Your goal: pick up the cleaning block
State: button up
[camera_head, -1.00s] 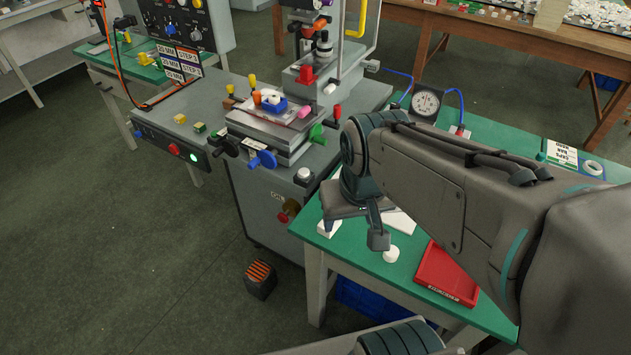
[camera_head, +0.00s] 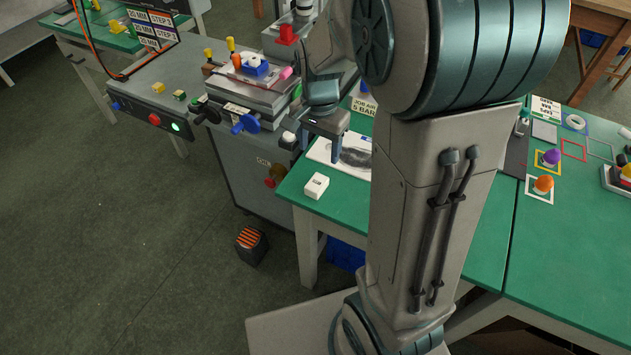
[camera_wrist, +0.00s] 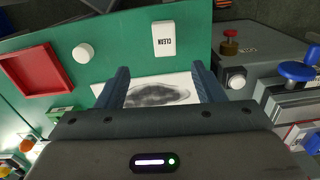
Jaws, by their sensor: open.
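The cleaning block (camera_wrist: 163,38) is a small white block marked CLEAN, lying on the green table top. It also shows near the table's left corner in the head view (camera_head: 316,186). My gripper (camera_wrist: 160,68) is open and empty, with its two dark blue fingers apart. In the wrist view the block lies beyond the fingertips, within the width of the gap and toward the right finger. In the head view my gripper (camera_head: 321,141) hangs above and behind the block, over a white sheet with a dark smudge (camera_head: 351,156).
In the wrist view a round white piece (camera_wrist: 83,53) and a red tray (camera_wrist: 28,70) lie left of the block. My arm hides the table's middle in the head view. Table around the block is clear.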

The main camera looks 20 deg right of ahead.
send_over(317, 182)
jog(key=s, duration=0.1)
notch_tip(317, 182, down, 7)
jog(key=shift+f+b, duration=0.1)
jog(key=shift+b, duration=0.25)
jog(key=shift+w+f, duration=0.25)
jog(key=shift+f, duration=1.15)
jog(key=shift+w+f, duration=0.2)
jog(key=shift+f, duration=1.15)
jog(key=c, duration=1.1)
